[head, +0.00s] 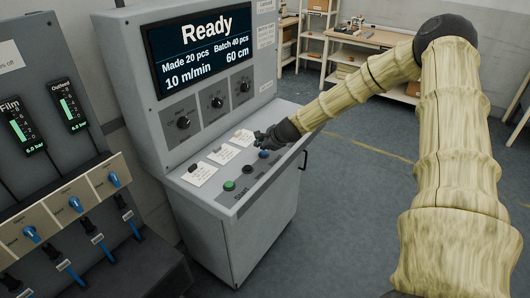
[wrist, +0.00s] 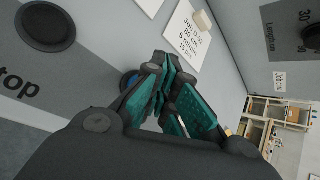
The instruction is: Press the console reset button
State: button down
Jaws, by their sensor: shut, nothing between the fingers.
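The grey console (head: 207,195) has a sloped panel with a row of buttons. A green button (head: 230,185) sits above the word Start, and a dark button (head: 247,169) is to its right. A blue button (head: 263,154) is at the right end of the row; its label is hidden. My gripper (head: 262,139) is shut and empty, just above and behind the blue button in the head view. In the wrist view my gripper's fingertips (wrist: 168,62) are together, and the blue button (wrist: 127,79) is partly hidden behind them. I cannot tell whether they touch it.
The console screen (head: 200,47) reads Ready. Paper job cards (head: 199,173) lie on the panel behind the buttons, with small blocks on them. Three dark knobs (head: 217,102) sit below the screen.

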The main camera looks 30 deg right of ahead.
aim_at(263, 154)
jog(key=shift+r, duration=0.1)
jog(key=shift+r+p, duration=1.9)
jog(key=shift+r, duration=0.6)
jog(key=shift+f, duration=0.1)
jog(key=shift+s+d, duration=0.1)
